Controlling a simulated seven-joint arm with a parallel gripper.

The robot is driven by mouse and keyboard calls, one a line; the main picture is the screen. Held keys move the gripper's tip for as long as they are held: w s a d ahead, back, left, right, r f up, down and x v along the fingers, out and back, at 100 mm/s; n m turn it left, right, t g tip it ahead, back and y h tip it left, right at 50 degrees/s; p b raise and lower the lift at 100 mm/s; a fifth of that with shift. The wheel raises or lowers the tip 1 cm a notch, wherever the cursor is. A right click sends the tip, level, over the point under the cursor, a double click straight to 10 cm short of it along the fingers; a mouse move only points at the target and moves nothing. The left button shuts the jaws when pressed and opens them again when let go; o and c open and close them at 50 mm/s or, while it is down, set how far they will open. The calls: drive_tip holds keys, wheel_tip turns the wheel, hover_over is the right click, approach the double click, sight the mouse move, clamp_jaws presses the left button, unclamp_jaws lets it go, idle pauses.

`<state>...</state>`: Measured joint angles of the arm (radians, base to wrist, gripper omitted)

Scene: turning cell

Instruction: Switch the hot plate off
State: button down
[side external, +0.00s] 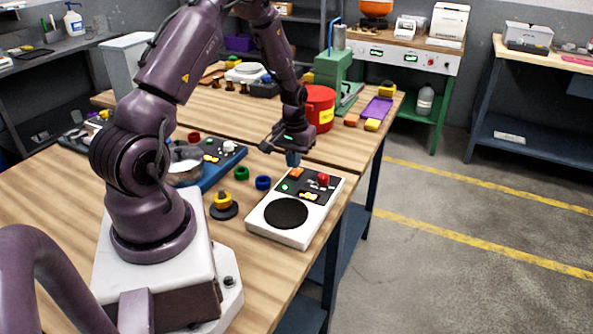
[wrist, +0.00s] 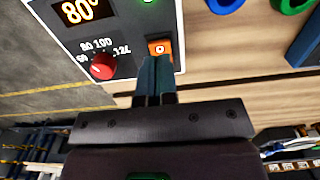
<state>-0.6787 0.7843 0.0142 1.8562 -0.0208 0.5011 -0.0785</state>
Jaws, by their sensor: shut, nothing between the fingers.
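The hot plate (side external: 262,221) is a white box with a black round plate and a dark control panel, near the table's right edge. Its panel has an orange switch (side external: 297,173) and a red knob (side external: 323,180). In the wrist view the orange switch (wrist: 159,47) shows a pale mark, the red knob (wrist: 102,66) sits left of it, and the display (wrist: 82,10) is lit, reading about 80. A green light glows at the panel. My gripper (side external: 293,160) is shut and empty over the switch end; its fingertips (wrist: 155,62) appear just beside the switch. Contact cannot be told.
A red container (side external: 320,108) stands behind my gripper.

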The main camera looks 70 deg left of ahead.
sight(294, 173)
drive_tip(key=shift+f, duration=1.25)
idle(1.0)
drive_tip(key=shift+r, duration=3.5)
